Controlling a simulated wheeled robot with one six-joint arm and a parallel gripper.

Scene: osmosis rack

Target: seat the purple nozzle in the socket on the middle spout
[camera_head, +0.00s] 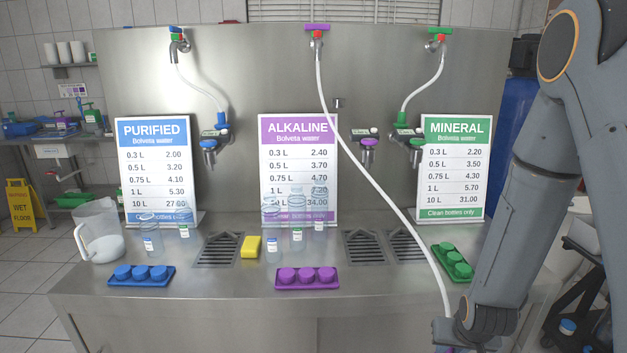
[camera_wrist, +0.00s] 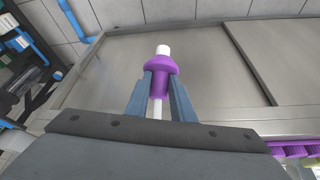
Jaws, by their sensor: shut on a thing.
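The purple nozzle (camera_wrist: 161,68) has a white tip and shows in the wrist view between the two fingers of my gripper (camera_wrist: 160,82). My gripper is shut on it, with the white hose (camera_wrist: 157,111) running back between the fingers. In the head view the hose (camera_head: 367,177) drops from the purple-handled tap (camera_head: 317,32) to the lower right, by my wrist. The nozzle cannot be made out there. The middle spout (camera_head: 368,145), with a purple collar, is on the back panel, up and left of my wrist and apart from the nozzle. Its socket is too small to tell.
The hose crosses in front of the alkaline sign (camera_head: 298,135). The mineral sign (camera_head: 455,210) stands right of the middle spout. Clear bottles (camera_head: 297,236), a yellow sponge (camera_head: 251,246), a purple cap tray (camera_head: 307,287) and a green cap tray (camera_head: 452,275) are on the steel counter.

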